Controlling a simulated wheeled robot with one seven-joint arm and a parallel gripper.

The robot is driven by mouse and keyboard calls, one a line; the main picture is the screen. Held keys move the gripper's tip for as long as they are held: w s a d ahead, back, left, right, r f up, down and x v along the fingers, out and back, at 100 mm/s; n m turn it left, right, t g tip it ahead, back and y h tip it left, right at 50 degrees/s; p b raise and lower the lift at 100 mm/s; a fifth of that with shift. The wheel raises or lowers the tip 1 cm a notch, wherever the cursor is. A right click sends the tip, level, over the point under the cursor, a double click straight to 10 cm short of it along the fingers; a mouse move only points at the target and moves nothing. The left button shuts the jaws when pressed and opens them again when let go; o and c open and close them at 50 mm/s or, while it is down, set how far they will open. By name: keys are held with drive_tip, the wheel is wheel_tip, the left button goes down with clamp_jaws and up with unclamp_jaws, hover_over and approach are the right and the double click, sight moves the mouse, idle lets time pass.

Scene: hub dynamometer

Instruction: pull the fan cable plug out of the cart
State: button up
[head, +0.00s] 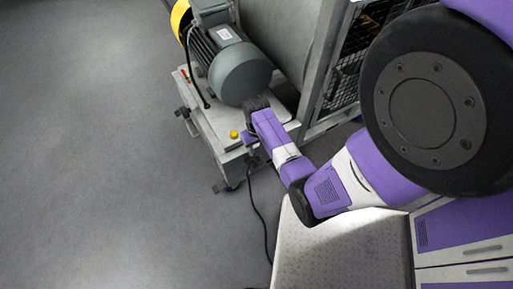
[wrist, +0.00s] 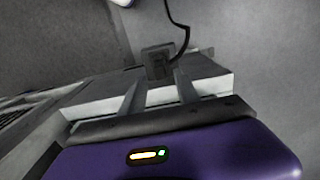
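The fan cable plug (wrist: 157,62) is a small dark block with a black cable (wrist: 185,35) curving away from it. In the wrist view it sits between the tips of my gripper's two fingers (wrist: 160,76). The fingers are apart at about the plug's width; I cannot tell whether they press on it. The cart (head: 205,120) is a pale wheeled platform carrying a grey motor. In the head view my gripper (head: 251,154) is low at the cart's near right edge, and my arm hides most of it and the plug. The cable (head: 258,210) hangs down to the floor.
A yellow button (head: 233,134) sits on the cart's top near my gripper. A metal frame with mesh (head: 345,70) stands right of the cart. A tread-plate surface (head: 340,250) and purple-fronted drawers (head: 465,230) are at the lower right. The floor on the left is clear.

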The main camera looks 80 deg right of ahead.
sight(256, 154)
drive_tip(key=shift+f+b, duration=1.65)
drive_tip(key=shift+f, duration=1.15)
clamp_jaws()
drive_tip(key=shift+r+p, duration=0.7)
drive_tip(key=shift+p, duration=0.15)
drive_tip(key=shift+r+p, duration=2.1)
drive_tip(key=shift+p, duration=0.2)
